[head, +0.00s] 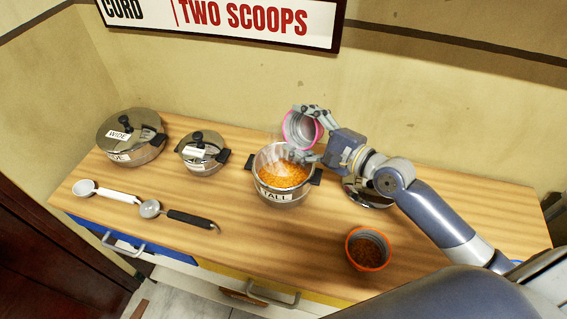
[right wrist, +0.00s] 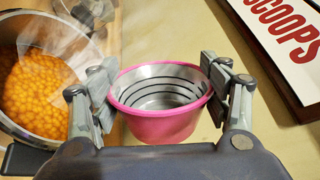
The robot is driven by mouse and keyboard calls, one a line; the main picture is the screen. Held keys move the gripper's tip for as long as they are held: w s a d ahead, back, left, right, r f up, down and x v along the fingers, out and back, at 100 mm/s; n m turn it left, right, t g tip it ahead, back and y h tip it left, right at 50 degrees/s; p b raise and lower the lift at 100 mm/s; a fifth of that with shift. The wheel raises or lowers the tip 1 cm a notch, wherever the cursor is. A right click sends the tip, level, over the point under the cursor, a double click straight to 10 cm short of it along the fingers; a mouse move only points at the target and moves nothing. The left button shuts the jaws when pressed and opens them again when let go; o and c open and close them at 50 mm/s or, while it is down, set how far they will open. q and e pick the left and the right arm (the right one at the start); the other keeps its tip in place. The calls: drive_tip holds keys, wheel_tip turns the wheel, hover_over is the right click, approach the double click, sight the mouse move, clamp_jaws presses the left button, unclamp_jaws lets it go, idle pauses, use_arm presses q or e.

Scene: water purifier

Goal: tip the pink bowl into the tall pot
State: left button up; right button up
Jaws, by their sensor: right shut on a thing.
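The pink bowl (head: 300,128) is held tilted above the back right of the tall pot; its inside shows bare with dark ring lines in the right wrist view (right wrist: 158,122). My right gripper (head: 312,132) is shut on it, with a finger on each side of the bowl in the right wrist view (right wrist: 160,85). The tall pot (head: 279,192), labelled TALL, stands open on the counter and holds many small orange balls; it also shows at the left of the right wrist view (right wrist: 35,130). My left gripper is not in view.
A wide lidded pot (head: 120,150) and a smaller lidded pot (head: 200,165) stand left. A white scoop (head: 108,192) and a black-handled scoop (head: 180,214) lie in front. An orange-rimmed bowl (head: 367,233) with reddish-brown contents stands front right. A metal vessel (head: 372,202) is partly hidden by my arm.

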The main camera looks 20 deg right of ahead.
drive_tip(key=m, duration=0.1)
drive_tip(key=d+f+m+b, duration=0.1)
drive_tip(key=m, duration=0.1)
drive_tip(key=shift+w+f+y, duration=0.1)
drive_tip(key=shift+w+y, duration=0.25)
drive_tip(key=shift+y, duration=0.05)
drive_tip(key=shift+w+d+r+m, duration=0.1)
drive_tip(key=shift+d+r+m, duration=0.2)
drive_tip(key=shift+r+m, duration=0.25)
drive_tip(key=shift+w+d+m, duration=0.15)
drive_tip(key=shift+d+m, duration=0.1)
drive_tip(key=shift+m, duration=0.1)
drive_tip(key=w+d+f+m+y+b, duration=0.1)
drive_tip(key=w+d+f+m+b, duration=0.2)
drive_tip(key=d+f+m+b, duration=0.1)
drive_tip(key=shift+d+f+m+b, duration=0.35)
drive_tip(key=shift+d+f+m, duration=0.7)
drive_tip(key=shift+m, duration=0.45)
drive_tip(key=shift+d+r, duration=0.1)
drive_tip(key=shift+r, duration=0.05)
